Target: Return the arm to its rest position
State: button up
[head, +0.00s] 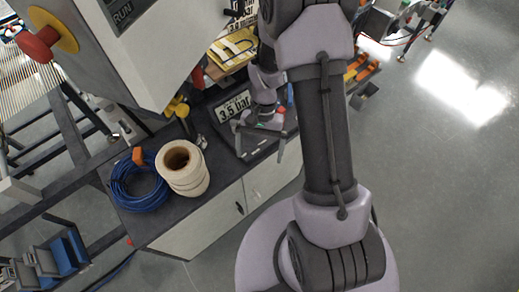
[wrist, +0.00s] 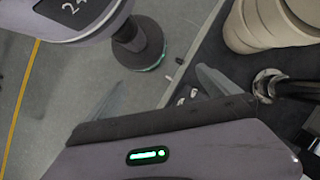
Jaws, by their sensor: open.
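My arm is bent over at the right of the head view, with its far end hanging above the dark cabinet top (head: 150,222). My gripper (head: 262,148) is near the right part of that top, beside a white sign reading 3.5 bar (head: 233,106). In the wrist view my gripper (wrist: 160,90) has its two grey fingers spread apart, with nothing between them. The fingers point past the edge of the dark top, with grey floor below. I cannot tell how far they are above the surface.
Stacked cream rolls (head: 182,168) and a coiled blue cable (head: 138,180) stand left of the gripper. The rolls also show in the wrist view (wrist: 262,22). A grey machine housing (head: 150,50) with a red knob (head: 38,44) rises behind. Floor (head: 440,200) at right is clear.

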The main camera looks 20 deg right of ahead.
dwell(0.4)
notch_tip(320, 180, up, 9)
jog(key=a+t+b, duration=0.2)
jog(key=t+b, duration=0.1)
jog(key=b, duration=0.3)
jog(key=s+a+r+n+t+b, duration=0.2)
jog(key=s+a+r+t+b, duration=0.2)
jog(key=s, duration=0.5)
notch_tip(320, 180, up, 3)
jog(key=t+b, duration=0.2)
jog(key=b, duration=0.1)
jog(key=shift+s+a, duration=0.3)
jog(key=shift+s, duration=0.05)
dwell(0.7)
